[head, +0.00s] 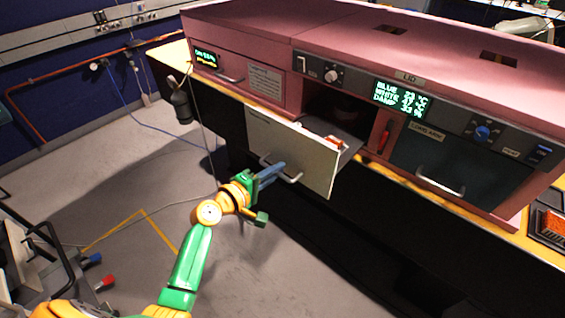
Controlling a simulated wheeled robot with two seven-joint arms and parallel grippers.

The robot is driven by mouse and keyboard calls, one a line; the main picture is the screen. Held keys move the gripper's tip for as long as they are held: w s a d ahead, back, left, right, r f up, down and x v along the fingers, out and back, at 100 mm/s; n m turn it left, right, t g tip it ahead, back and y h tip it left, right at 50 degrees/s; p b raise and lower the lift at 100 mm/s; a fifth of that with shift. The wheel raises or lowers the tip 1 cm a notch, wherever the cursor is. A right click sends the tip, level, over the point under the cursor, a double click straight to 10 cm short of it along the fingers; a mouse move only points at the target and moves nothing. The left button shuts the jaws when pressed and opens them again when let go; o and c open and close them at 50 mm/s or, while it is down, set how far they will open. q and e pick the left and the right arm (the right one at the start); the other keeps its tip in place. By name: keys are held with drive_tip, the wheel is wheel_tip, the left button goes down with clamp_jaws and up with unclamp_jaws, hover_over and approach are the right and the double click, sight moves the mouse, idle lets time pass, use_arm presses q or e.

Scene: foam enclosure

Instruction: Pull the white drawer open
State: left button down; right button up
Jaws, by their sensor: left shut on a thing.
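The white drawer (300,150) stands pulled out from the pink machine (255,50), with a dark opening behind its front. Its grey bar handle (292,179) is on the lower part of the white front. My left gripper (276,171) is at this handle and shut on it; the fingers partly hide it. Some small orange and white items (333,141) show inside the drawer behind the front panel. My right gripper is not in the picture.
A dark closed drawer (440,165) with a handle sits to the right in the machine. The machine stands on a yellow-edged bench (510,238). A dark bottle-like object (180,103) hangs at the left end. Grey floor (130,185) is open at the left.

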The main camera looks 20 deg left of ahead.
use_arm(q)
drive_tip(key=shift+f+v, duration=0.25)
drive_tip(key=shift+v, duration=0.85)
drive_tip(key=c, duration=0.9)
unclamp_jaws()
drive_tip(key=v, duration=0.7)
drive_tip(key=shift+b, duration=0.45)
drive_tip(key=shift+s, duration=0.1)
